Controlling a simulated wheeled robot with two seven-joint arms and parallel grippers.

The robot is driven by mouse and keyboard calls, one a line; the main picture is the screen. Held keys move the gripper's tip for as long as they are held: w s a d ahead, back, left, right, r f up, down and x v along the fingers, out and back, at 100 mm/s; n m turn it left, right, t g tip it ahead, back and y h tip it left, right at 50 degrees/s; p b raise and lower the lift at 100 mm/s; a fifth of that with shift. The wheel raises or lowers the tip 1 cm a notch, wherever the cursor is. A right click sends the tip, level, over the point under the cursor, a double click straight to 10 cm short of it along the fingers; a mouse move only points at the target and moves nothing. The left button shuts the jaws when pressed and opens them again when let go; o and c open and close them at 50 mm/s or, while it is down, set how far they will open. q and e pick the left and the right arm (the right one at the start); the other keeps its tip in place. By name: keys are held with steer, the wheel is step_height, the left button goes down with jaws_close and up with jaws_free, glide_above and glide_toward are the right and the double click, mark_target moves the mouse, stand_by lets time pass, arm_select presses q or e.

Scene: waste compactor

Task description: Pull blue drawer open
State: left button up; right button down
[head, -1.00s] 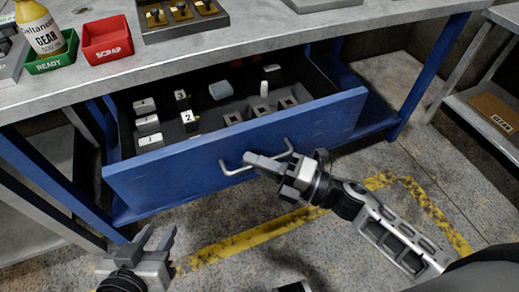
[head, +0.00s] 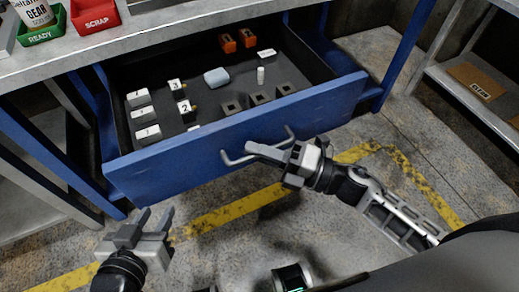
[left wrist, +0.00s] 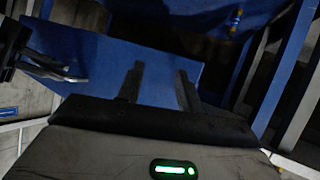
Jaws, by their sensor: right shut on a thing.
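The blue drawer (head: 180,172) stands pulled out from under the grey workbench, and its inside shows. A grey bar handle (head: 238,160) is on its front. My right gripper (head: 268,150) is at the handle, shut on it. My left gripper (head: 155,220) is open and empty, below and in front of the drawer's left part, apart from it. In the left wrist view the left gripper's fingers (left wrist: 160,85) stand apart before the blue drawer front (left wrist: 95,65).
In the drawer lie numbered white blocks (head: 147,132), a pale blue block (head: 217,77), dark square sockets (head: 259,97) and orange pieces (head: 246,38). Green READY (head: 42,35) and red SCRAP (head: 95,22) bins stand on the bench (head: 160,38). A shelf (head: 460,85) stands right.

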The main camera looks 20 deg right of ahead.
steer(key=c, duration=1.5)
jaws_free()
arm_select(q)
steer(key=shift+s, duration=0.15)
steer(key=shift+f+b, duration=0.35)
steer(key=shift+b, duration=0.2)
arm_select(e)
steer(key=v, duration=1.6)
